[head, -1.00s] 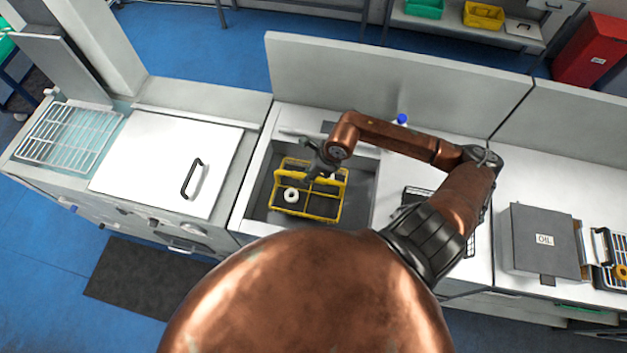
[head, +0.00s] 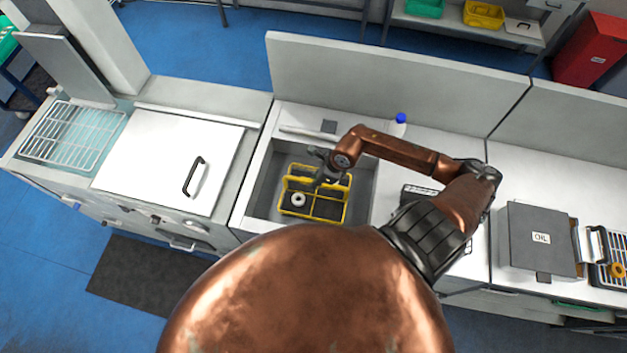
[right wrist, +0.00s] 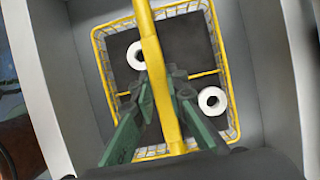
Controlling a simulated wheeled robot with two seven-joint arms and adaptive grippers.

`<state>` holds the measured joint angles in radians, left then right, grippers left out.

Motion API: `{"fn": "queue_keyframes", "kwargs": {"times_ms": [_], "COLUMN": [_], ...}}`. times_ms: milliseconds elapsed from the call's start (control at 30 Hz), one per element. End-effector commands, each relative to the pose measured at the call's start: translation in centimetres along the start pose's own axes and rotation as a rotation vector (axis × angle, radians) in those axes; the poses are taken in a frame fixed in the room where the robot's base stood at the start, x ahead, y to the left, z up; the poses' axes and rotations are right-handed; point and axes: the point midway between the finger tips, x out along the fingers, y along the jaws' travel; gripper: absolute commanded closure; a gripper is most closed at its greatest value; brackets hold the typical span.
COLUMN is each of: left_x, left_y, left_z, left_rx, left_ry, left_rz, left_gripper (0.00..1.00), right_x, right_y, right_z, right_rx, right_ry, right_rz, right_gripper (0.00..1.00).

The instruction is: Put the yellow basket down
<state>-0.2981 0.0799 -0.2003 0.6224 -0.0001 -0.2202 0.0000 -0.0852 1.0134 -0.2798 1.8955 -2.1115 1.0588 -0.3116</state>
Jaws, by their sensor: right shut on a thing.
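The yellow basket (head: 326,219) is inside the grey sink (head: 264,190), upright and within its walls. I cannot tell whether its underside touches the sink floor. My right gripper (head: 322,178) is above the basket. In the right wrist view my right gripper (right wrist: 163,82) is shut on the basket's yellow handle bar (right wrist: 152,50). Two white rings lie in the basket, one at the upper left (right wrist: 136,56) and one at the lower right (right wrist: 212,100). My left gripper is not in view.
A white lid with a black handle (head: 150,165) lies left of the sink. A bottle with a blue cap (head: 399,124) stands behind the sink. A grey box (head: 540,240) sits on the right counter. The sink walls stand close around the basket.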

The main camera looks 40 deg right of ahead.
Motion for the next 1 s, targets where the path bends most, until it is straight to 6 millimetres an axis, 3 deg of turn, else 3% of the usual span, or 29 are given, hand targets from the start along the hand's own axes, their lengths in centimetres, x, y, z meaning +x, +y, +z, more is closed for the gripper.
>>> {"fn": "queue_keyframes", "kwargs": {"times_ms": [33,67,300,667,767,1000], "left_x": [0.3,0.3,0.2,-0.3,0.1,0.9], "left_y": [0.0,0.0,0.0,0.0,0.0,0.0], "left_z": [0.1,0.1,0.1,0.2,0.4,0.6], "left_rx": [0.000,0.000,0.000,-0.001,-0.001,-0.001], "left_ry": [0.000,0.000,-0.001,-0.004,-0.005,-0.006], "left_rz": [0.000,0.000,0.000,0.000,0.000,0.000], "left_gripper": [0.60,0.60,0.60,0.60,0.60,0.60], "right_x": [0.2,0.3,0.1,-0.3,-1.4,-6.4], "right_y": [0.0,0.0,0.0,0.0,-0.1,-0.1], "right_z": [0.0,-0.1,-0.1,0.1,0.0,-0.2], "right_rx": [-0.001,0.000,0.000,0.000,-0.003,-0.004], "right_ry": [-0.003,0.000,0.000,0.000,0.001,0.004], "right_rz": [0.000,0.001,0.001,0.001,-0.002,-0.002], "right_gripper": [1.00,0.86,0.70,0.70,0.70,0.70]}}
